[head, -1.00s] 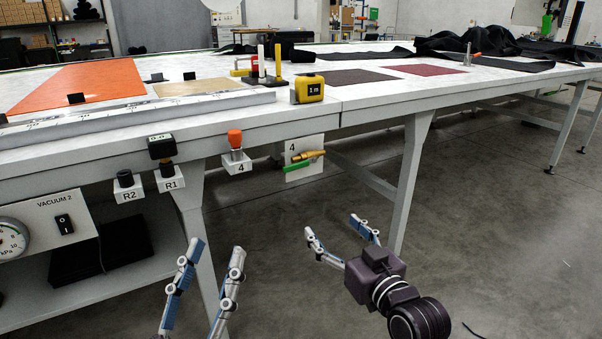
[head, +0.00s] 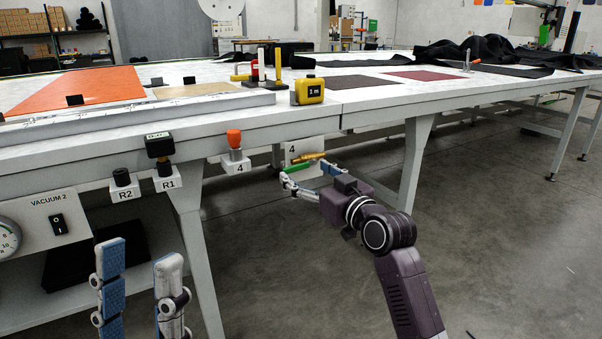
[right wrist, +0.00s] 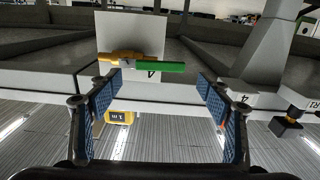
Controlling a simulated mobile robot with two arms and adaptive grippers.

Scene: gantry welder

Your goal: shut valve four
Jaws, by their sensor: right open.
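The lever lies roughly parallel to the brass body. In the right wrist view, which looks inverted, the green lever (right wrist: 160,66) and brass body (right wrist: 112,57) show just beyond the fingertips. My right gripper (head: 309,173) is open close to the valve, its fingers spread to either side of the lever; I cannot tell if they touch it. My left gripper (head: 140,256) is open and empty, low at the left.
An orange knob (head: 234,138) sits on a block marked 4 (head: 236,164) at the table edge. Black knobs R2 (head: 122,177) and R1 (head: 164,168) are further left. A table leg (head: 411,165) stands right of the valve. The floor in front is clear.

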